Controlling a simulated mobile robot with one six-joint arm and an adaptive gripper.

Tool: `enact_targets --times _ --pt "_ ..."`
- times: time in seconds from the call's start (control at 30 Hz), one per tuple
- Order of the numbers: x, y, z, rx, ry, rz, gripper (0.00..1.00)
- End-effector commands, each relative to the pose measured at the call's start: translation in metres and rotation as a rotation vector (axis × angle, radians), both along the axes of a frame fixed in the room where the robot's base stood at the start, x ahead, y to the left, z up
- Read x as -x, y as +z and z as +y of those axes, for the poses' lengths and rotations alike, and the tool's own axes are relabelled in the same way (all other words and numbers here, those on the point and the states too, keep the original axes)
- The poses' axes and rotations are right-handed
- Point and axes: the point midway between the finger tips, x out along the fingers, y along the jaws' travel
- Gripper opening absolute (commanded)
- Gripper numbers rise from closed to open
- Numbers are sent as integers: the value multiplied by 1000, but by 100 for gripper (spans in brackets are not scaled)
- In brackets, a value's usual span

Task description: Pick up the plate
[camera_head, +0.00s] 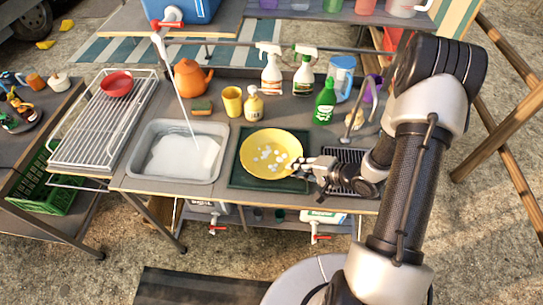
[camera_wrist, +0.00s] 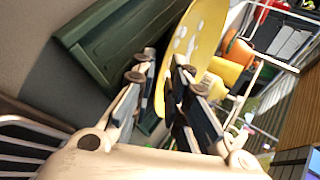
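The yellow plate (camera_head: 257,166), with white spots in its middle, lies on a dark green mat or tray (camera_head: 238,178) on the counter, right of the sink. My gripper (camera_head: 302,166) is at the plate's right edge. In the wrist view my gripper (camera_wrist: 163,76) has its two fingers apart, and the rim of the plate (camera_wrist: 207,30) reaches into the space between them. A gap shows between the left finger and the plate. The right finger overlaps the plate in the picture; whether it touches cannot be told.
The sink (camera_head: 160,176) holds foamy water. A yellow cup (camera_head: 232,101), a soap bottle (camera_head: 253,104) and a green bottle (camera_head: 325,101) stand behind the plate. A dark grate (camera_head: 349,159) lies to its right. A wire drying rack (camera_head: 98,135) with a red bowl (camera_head: 117,83) stands at left.

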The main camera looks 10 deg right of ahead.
Motion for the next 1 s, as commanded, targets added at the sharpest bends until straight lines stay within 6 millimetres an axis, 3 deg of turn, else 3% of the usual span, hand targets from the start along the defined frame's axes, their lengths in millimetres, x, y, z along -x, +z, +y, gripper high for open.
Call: enact_targets --times 0.27,1.0 --pt "0 0 0 0 0 0 0" --pt "0 7 0 0 0 -2 0"
